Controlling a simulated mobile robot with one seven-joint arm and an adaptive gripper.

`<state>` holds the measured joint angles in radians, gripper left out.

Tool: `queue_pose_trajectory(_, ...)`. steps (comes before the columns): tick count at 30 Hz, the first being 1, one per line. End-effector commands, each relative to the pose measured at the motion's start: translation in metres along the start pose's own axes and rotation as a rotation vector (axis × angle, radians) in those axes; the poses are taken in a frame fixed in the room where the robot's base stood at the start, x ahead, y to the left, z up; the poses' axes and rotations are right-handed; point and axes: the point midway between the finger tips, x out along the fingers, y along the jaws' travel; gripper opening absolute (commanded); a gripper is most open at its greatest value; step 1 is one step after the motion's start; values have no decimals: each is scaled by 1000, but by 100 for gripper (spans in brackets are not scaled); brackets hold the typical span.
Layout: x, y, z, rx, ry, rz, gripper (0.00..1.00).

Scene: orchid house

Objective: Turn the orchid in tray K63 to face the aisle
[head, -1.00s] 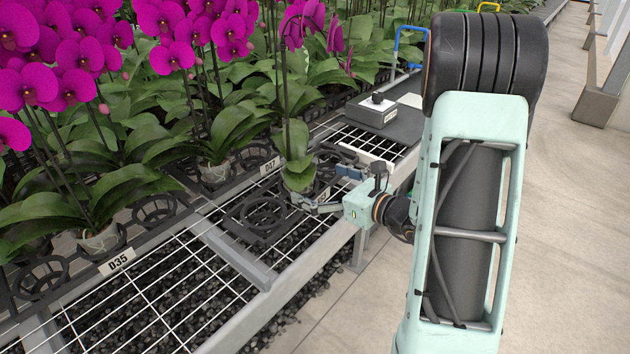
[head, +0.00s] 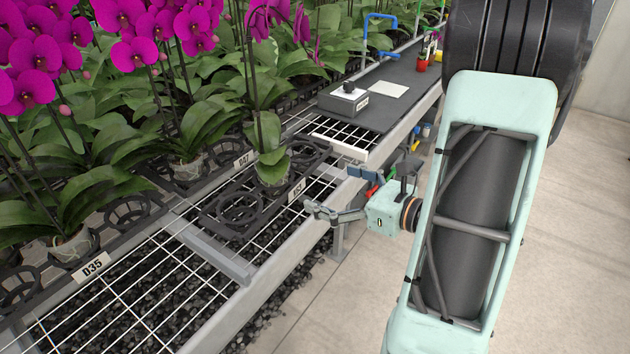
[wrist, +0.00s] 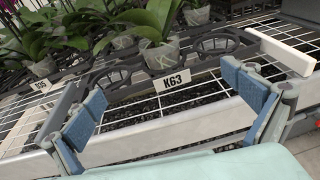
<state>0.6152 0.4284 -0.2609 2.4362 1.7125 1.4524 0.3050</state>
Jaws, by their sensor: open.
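The tray labelled K63 (head: 296,189) is a black holder at the bench's aisle edge, and its label (wrist: 172,81) reads clearly in the wrist view. The orchid's clear pot (head: 271,184) stands upright in it, with green leaves (head: 270,150) and a tall stem; the pot also shows in the wrist view (wrist: 158,58). Purple blooms (head: 280,20) hang at the stem's top, partly cut off by the frame; I cannot tell which way they face. My gripper (head: 312,208) is open and empty on the aisle side, apart from the pot. Its blue finger pads (wrist: 166,92) flank the label in the wrist view.
Other potted orchids crowd the bench to the left, including one behind the label D35 (head: 92,266). A grey box (head: 343,98) and a pale card (head: 389,91) lie on the dark shelf beyond. The aisle floor (head: 330,310) is clear at the right.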

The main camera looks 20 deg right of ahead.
Motion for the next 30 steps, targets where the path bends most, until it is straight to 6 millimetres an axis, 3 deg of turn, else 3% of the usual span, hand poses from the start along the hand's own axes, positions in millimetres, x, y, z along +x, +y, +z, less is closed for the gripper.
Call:
queue_pose_trajectory(3, 0, 0, 1, -2, -2, -5, 88)
queue_pose_trajectory(6, 22, 2, 5, -7, -4, -27, 78)
queue_pose_trajectory(10, 55, 6, 13, 0, -4, -65, 78)
queue_pose_trajectory(16, 77, 9, 18, 18, 1, -93, 78)
queue_pose_trajectory(30, 135, 5, -2, 17, 1, -91, 78)
